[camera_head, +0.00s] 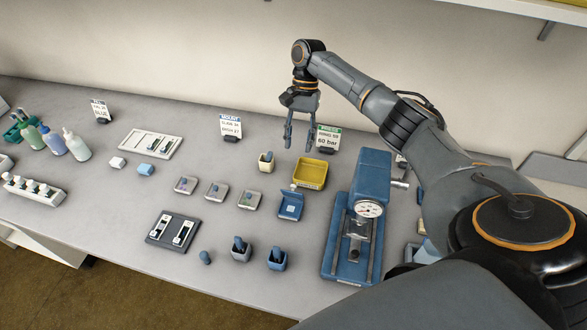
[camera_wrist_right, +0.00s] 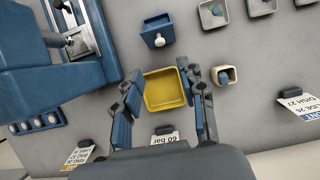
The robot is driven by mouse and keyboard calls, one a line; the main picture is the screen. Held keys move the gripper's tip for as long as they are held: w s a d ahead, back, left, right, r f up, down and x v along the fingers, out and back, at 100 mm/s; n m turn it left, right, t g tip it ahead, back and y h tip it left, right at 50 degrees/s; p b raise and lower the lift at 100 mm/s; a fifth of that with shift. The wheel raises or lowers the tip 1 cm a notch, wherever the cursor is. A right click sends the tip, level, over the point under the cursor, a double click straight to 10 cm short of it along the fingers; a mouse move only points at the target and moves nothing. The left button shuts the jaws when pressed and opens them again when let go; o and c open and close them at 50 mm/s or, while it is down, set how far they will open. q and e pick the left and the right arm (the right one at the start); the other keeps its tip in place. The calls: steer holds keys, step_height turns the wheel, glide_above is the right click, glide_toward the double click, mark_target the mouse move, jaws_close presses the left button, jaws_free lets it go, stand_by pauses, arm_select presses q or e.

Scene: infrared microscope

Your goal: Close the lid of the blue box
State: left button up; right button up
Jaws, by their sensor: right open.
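A small blue box (camera_head: 290,206) stands on the bench, left of the blue press. Its lid appears to be raised, with the inside showing. The box also shows at the top of the right wrist view (camera_wrist_right: 157,31), with a small pale round thing on it. My right gripper (camera_head: 299,140) is open and empty, pointing down in the air behind the box, near the yellow tray. In the right wrist view its fingers (camera_wrist_right: 162,82) frame the yellow tray, and the blue box lies beyond the fingertips. My left gripper is not in view.
The yellow tray (camera_head: 310,174) sits just behind the blue box. The blue press (camera_head: 371,178) with a dial stands close on the right. A cream cup (camera_head: 266,162), a small open grey box (camera_head: 250,200) and a blue cup (camera_head: 277,260) are nearby. A sign (camera_head: 327,139) stands behind.

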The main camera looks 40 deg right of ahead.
steer(key=b, duration=0.7)
glide_toward(293, 191)
step_height(293, 191, down, 5)
steer(key=shift+s+a+f+b, duration=0.35)
steer(key=shift+a+f+b, duration=0.25)
steer(key=shift+f, duration=0.25)
steer(key=shift+a, duration=0.1)
jaws_close()
